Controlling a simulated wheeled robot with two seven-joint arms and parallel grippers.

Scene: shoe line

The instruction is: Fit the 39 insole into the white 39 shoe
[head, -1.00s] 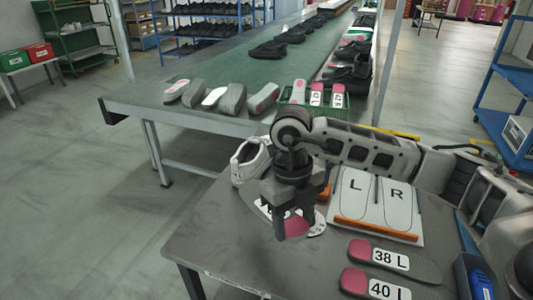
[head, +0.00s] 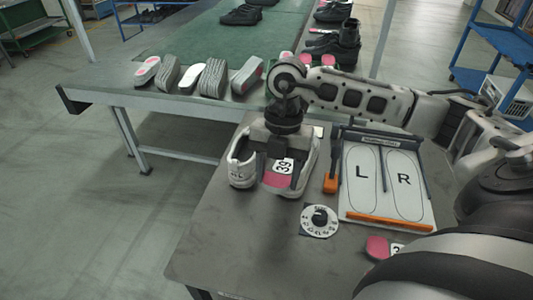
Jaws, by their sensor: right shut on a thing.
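My right gripper (head: 281,158) points down and is shut on the 39 insole (head: 276,181), which has a pink heel end and a white "39" label. The insole is over the right-hand white shoe (head: 310,168) of a pair, its heel end towards me; the gripper hides its far part. I cannot tell whether it touches the shoe or how far inside it is. The other white shoe (head: 240,172) stands just to the left; size marks on the shoes are not clearly readable. My left gripper is out of view.
An L/R outline board (head: 352,207) with orange parts lies right of the shoes. A round dial (head: 319,221) lies in front. Another pink-ended insole (head: 377,246) is partly hidden by my arm. The table's front left is clear. Soles (head: 212,78) line the conveyor edge.

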